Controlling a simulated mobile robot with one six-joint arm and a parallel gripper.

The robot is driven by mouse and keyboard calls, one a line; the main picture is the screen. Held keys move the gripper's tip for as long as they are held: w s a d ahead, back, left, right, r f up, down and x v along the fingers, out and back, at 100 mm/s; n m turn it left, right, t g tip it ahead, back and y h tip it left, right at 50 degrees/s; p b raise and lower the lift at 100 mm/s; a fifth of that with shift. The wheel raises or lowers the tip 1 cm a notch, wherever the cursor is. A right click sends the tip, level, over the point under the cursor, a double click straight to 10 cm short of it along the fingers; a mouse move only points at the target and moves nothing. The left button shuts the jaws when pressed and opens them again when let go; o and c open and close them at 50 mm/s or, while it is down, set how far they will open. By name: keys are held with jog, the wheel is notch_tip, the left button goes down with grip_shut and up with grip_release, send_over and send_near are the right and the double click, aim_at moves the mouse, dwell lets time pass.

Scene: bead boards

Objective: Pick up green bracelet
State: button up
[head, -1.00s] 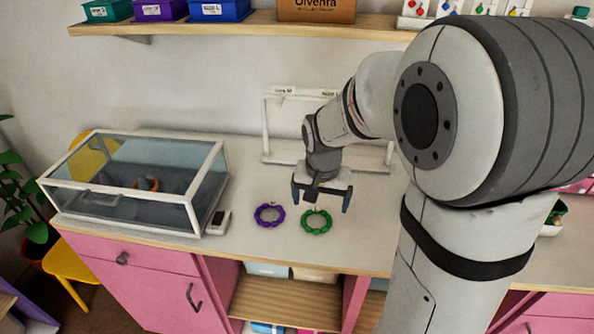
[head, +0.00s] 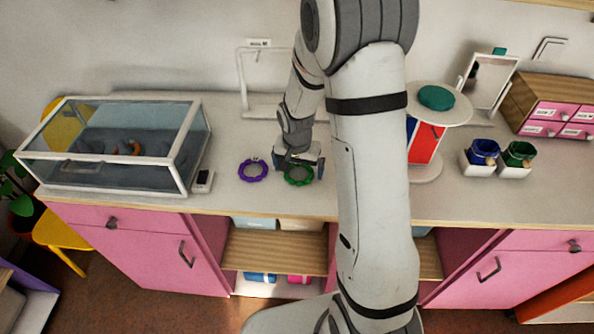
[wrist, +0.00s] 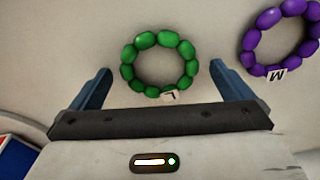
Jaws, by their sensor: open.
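The green bracelet (head: 299,180) is a ring of green beads lying flat on the white counter. In the wrist view the green bracelet (wrist: 160,62) lies ahead of my gripper, between the lines of its fingers, with a small white tag marked L on its near edge. My gripper (head: 300,163) is open and empty, low over the counter at the bracelet. In the wrist view my gripper's two blue fingers (wrist: 160,80) stand wide apart, one on each side of the ring. I cannot tell the exact height gap.
A purple bracelet (head: 252,170) with a tag marked M lies just left of the green one in the head view. A glass display case (head: 110,145) stands farther left. A white stand (head: 262,80) is behind. A round-topped red stand (head: 425,140) is to the right.

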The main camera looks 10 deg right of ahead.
jog(key=shift+f, duration=0.1)
jog(key=c, duration=1)
jog(key=shift+o, duration=0.2)
notch_tip(320, 180, up, 10)
jog(key=b, duration=0.1)
